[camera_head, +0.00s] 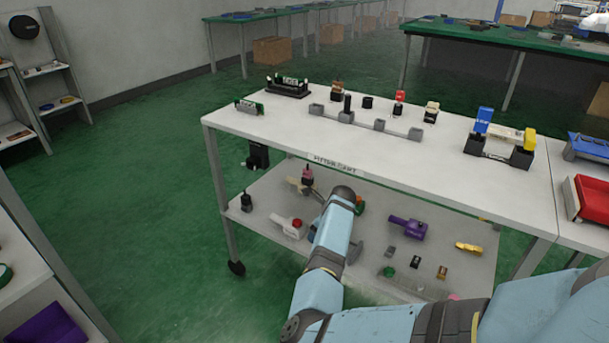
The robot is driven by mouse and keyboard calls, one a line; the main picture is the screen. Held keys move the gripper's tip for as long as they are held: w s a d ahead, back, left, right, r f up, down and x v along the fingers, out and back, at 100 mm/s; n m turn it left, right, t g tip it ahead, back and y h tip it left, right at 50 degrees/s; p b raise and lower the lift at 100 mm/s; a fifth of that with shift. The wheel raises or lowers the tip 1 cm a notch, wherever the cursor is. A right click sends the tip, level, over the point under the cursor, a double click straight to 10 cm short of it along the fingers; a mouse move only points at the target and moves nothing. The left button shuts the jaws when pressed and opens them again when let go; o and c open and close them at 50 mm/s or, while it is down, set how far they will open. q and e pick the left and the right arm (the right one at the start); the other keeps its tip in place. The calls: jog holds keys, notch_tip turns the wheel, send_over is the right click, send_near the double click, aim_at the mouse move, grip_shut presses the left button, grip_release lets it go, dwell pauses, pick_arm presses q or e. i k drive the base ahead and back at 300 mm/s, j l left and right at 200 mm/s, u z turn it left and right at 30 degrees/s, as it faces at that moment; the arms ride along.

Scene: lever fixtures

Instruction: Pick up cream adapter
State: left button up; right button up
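A small cream piece with a dark lower part (432,108) stands on the white cart top, right of the red-topped piece. It looks like the cream adapter, but it is too small to be sure. My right arm reaches in from the lower right, bends, and ends in a dark rounded wrist in front of the cart's lower shelf. My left gripper is out of view.
The cart top (260,120) also holds a grey fixture bar (365,122), a red-topped piece (399,97) and a blue-and-yellow lever fixture (498,145). The lower shelf (265,195) holds several parts, among them a purple one (408,228). Green floor is clear at left.

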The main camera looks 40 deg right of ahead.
aim_at(303, 183)
jog(key=i+l, duration=0.95)
